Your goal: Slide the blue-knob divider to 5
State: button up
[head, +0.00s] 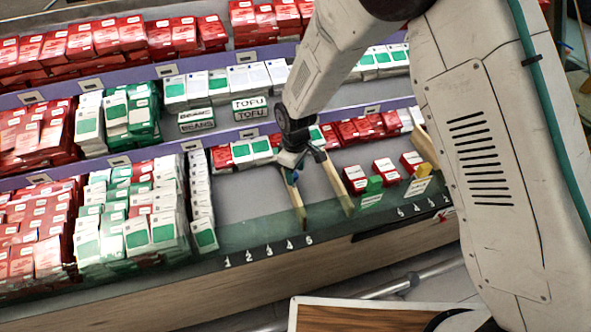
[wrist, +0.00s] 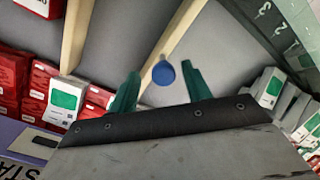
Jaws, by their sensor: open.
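The blue knob (wrist: 163,73) sits on a pale wooden divider (wrist: 179,35) in the wrist view. My gripper (wrist: 160,69) is open, with one green finger on each side of the knob in the picture; I cannot tell whether either touches it. In the head view my gripper (head: 304,166) hangs over the lower shelf. The blue-knob divider (head: 297,204) runs toward the shelf's front edge there, its front end near the last digits of the left number row (head: 289,245). The exact mark is unclear.
A second wooden divider (head: 336,184) stands to the right in the head view. Cartons (head: 156,228) crowd the left of the shelf. Red boxes (head: 386,171) stand to the right. Bare shelf lies left of the blue-knob divider. A purple shelf edge (head: 225,135) runs behind.

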notch_tip(320, 180, up, 8)
jog(key=shift+f, duration=0.1)
dwell(0.4)
jog(key=s+d+r+m+t, duration=0.1)
jog(key=s+d+r+m, duration=1.2)
jog(key=s+d+r, duration=1.4)
jog(key=s+d, duration=0.2)
jog(key=d, duration=0.2)
jog(key=shift+r, duration=0.15)
